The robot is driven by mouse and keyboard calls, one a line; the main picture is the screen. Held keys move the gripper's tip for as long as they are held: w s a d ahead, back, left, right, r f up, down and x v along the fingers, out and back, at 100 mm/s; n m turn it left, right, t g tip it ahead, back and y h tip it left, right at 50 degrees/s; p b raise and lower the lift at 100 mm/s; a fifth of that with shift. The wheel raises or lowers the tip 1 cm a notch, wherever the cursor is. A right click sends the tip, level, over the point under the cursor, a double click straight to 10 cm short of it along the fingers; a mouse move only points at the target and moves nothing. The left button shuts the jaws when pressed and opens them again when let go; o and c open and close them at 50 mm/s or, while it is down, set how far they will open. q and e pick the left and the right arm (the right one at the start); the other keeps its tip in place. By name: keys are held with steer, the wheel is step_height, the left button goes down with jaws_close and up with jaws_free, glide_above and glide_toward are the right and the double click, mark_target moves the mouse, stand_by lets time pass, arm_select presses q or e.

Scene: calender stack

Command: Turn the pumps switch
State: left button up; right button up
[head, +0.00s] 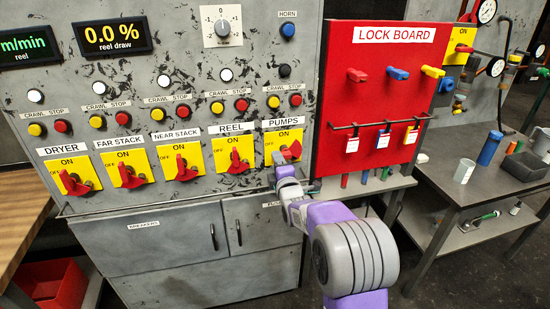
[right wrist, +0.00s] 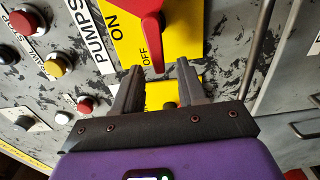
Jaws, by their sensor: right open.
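The pumps switch is a red handle (head: 291,151) on a yellow ON/OFF plate (head: 270,141) under the PUMPS label, rightmost in the row. My right gripper (head: 279,162) is at the plate's lower left, partly covering it. In the right wrist view, the right gripper (right wrist: 160,72) is open, its two dark fingers pointing at the panel. The red handle (right wrist: 150,30) has its narrow end at the gap between the fingertips, near the OFF label. I see no grip on it; whether a finger touches it I cannot tell. My left gripper is not in view.
The similar REEL switch (head: 236,160) is close to the left, with more switches beyond. Crawl and stop buttons (head: 296,100) sit above. The red lock board (head: 345,100) stands close to the right. A rail (head: 150,203) runs below the switches.

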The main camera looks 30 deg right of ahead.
steer(key=v, duration=0.3)
steer(key=shift+s+a+p, duration=0.1)
steer(key=shift+s+p, duration=0.25)
steer(key=s+a+f+m+g+y+p, duration=0.1)
steer(key=s+a+f+m+g+y, duration=0.2)
steer(key=f, duration=0.8)
steer(key=s+a+f+m+g+p, duration=0.1)
steer(key=s+a+f+m+g, duration=0.4)
steer(key=f, duration=0.5)
steer(key=s+a+f+m+g+y+p, duration=0.15)
steer(key=s+a+f, duration=0.3)
steer(key=f, duration=0.65)
steer(key=s+a+f+m+g+y, duration=0.1)
steer(key=s+a+f+m+g, duration=0.1)
steer(key=s, duration=0.4)
steer(key=s+a+f+m+g+y+p, duration=0.1)
steer(key=s+a+f+m+g, duration=0.1)
steer(key=s+a, duration=0.4)
steer(key=s+a+f+m+g+y, duration=0.2)
steer(key=s+a+f+m+g, duration=0.1)
steer(key=s, duration=0.5)
steer(key=shift+a+m+p, duration=0.35)
steer(key=shift+a+m, duration=0.1)
steer(key=shift+m, duration=0.4)
steer(key=shift+s, duration=0.1)
